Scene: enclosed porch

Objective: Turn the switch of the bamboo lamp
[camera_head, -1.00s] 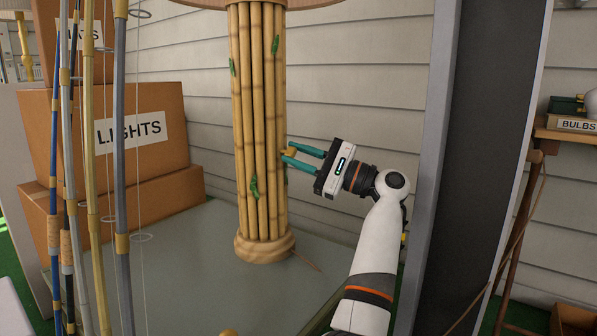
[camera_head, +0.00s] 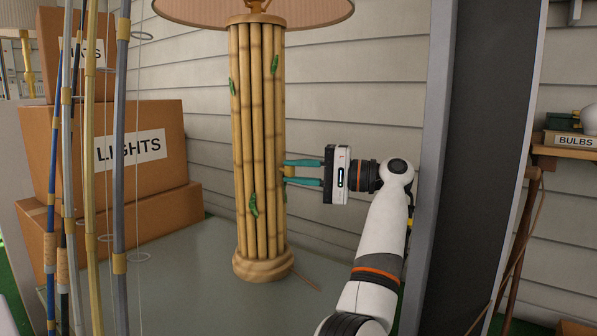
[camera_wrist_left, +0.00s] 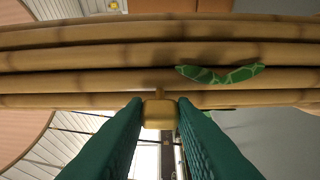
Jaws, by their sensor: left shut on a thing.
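The bamboo lamp (camera_head: 258,140) stands upright on a grey-green tabletop, with a column of bamboo canes, green leaves and a round wooden base. Its pale shade (camera_head: 200,12) is cut off at the top. A small yellow-brown switch knob (camera_head: 288,171) sticks out from the right side of the column. My left gripper (camera_head: 287,172) reaches it from the right with teal fingers, one above and one below the knob. In the left wrist view the fingers are shut on the block-shaped knob (camera_wrist_left: 159,113), close in front of the canes. My right gripper is not in view.
Fishing rods (camera_head: 119,150) stand upright in the left foreground. Cardboard boxes (camera_head: 150,180), one marked LIGHTS, are stacked behind them. A grey post (camera_head: 432,160) rises just right of my left wrist. A shelf with a BULBS box (camera_head: 572,139) is at far right. Bare tabletop (camera_head: 190,280) surrounds the lamp base.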

